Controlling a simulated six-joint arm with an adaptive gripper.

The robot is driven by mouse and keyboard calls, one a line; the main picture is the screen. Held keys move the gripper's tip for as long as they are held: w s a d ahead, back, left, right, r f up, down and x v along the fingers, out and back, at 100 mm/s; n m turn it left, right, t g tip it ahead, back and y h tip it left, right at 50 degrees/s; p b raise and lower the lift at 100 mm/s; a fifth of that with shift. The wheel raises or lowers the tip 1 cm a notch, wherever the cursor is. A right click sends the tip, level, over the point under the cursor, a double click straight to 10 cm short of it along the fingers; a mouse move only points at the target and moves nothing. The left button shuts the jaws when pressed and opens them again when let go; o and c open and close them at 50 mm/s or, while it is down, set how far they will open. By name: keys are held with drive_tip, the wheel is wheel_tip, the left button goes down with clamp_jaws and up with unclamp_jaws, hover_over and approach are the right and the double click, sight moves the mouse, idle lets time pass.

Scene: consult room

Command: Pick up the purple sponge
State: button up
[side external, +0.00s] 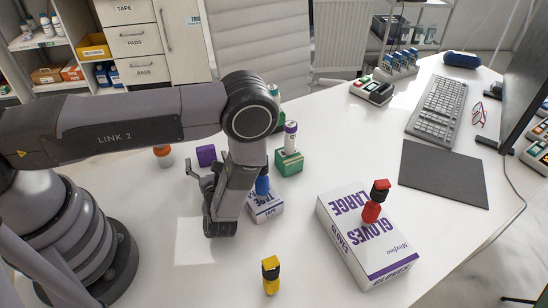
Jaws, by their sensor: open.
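A small purple block (206,155), which looks like the sponge, lies on the white table left of my arm's wrist. My gripper (203,192) is open, low over the table and just in front of the purple block in the picture. No object shows between its fingers, and it looks apart from the block. My forearm and wrist hide part of the table to the right of the block.
A small box (266,207) with a blue item (262,186) is close right of my gripper. A green block (289,162) bears a white bottle (290,138). A gloves box (365,240) and yellow item (270,275) are nearer.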

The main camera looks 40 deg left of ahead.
sight(206, 152)
drive_tip(key=x, duration=0.3)
drive_tip(key=shift+w+a, duration=0.2)
drive_tip(key=shift+w, duration=0.1)
drive_tip(key=c, duration=1)
drive_tip(key=shift+c, duration=0.2)
